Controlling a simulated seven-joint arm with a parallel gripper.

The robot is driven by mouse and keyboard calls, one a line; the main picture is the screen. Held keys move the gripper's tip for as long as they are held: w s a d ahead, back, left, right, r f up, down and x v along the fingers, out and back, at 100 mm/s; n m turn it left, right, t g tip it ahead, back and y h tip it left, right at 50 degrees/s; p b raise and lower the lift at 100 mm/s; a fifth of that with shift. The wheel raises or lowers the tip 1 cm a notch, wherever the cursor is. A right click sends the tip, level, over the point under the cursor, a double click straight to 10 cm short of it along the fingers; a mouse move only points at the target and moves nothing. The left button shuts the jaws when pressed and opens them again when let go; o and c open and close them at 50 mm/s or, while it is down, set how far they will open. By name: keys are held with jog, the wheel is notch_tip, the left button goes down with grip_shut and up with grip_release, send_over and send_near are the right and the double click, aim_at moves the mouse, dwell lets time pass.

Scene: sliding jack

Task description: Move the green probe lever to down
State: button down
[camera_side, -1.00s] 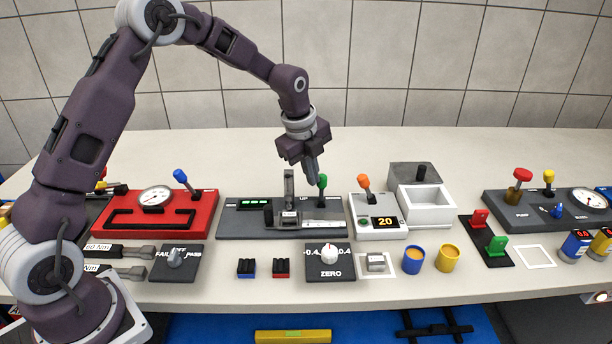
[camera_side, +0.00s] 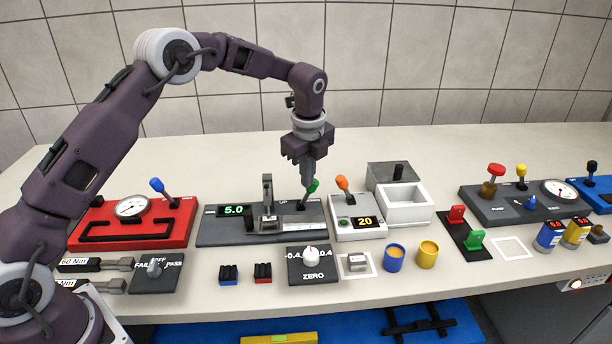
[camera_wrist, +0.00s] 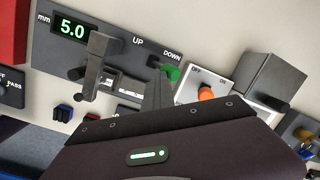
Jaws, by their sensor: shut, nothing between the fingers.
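The green probe lever (camera_side: 313,186) stands at the right end of the dark gauge block (camera_side: 215,238). Its green knob leans right, and in the wrist view the knob (camera_wrist: 172,73) lies by the DOWN label, on the side away from UP. The green display (camera_side: 233,210) reads 5.0. The grey metal probe post (camera_side: 267,190) stands at the block's middle. My gripper (camera_side: 306,183) is shut and empty, its fingertips low on the knob's left side. In the wrist view the fingers (camera_wrist: 157,90) appear against or very near the lever; contact is hard to tell.
A small white box with an orange lever (camera_side: 343,184) stands close to the right, its screen reading 20. A red gauge block (camera_side: 180,236) is at the left. A ZERO knob (camera_side: 311,254) and small blocks lie in front. The bench behind is clear.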

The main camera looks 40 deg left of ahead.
jog(key=shift+w+d+r, duration=0.1)
jog(key=shift+w+d, duration=0.1)
jog(key=shift+d, duration=0.25)
notch_tip(320, 180, up, 11)
jog(key=d, duration=0.2)
jog(key=s+r+n+t, duration=0.2)
jog(key=s+r+n, duration=0.7)
jog(key=s, duration=0.6)
jog(key=s+f+n+t, duration=0.1)
jog(key=s+n, duration=0.4)
jog(key=s, duration=0.7)
jog(key=s+f+n+t+h, duration=0.1)
jog(key=s+f+n, duration=0.2)
jog(key=s, duration=0.9)
jog(key=a+n, duration=0.1)
jog(key=n, duration=0.2)
jog(key=shift+f, duration=0.25)
